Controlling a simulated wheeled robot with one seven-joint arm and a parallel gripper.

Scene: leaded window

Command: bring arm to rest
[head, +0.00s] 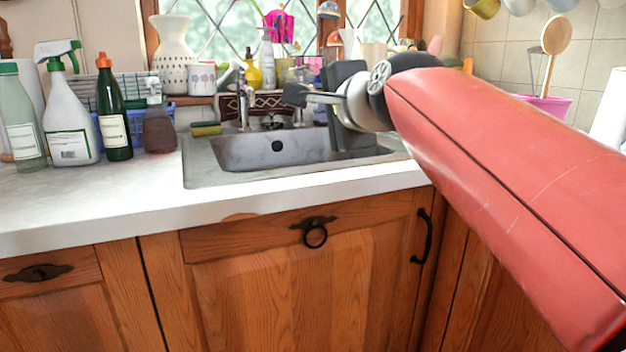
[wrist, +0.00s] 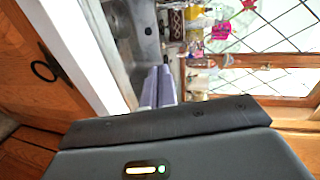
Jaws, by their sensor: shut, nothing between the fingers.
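My gripper (head: 292,95) is in the head view, in the air over the sink, at the end of my red arm. Its fingers point left and are shut with nothing between them. In the wrist view the closed fingers (wrist: 160,84) show as two pale bars side by side, in front of the sink. The gripper body hides part of the right side of the sink and some of what stands behind it.
The sink (head: 275,150) is set into a white counter (head: 130,200) above wooden cabinets. A spray bottle (head: 68,115) and other bottles stand at the left. The tap (head: 243,105) and a sponge (head: 206,128) are close behind the sink. The counter's front left is clear.

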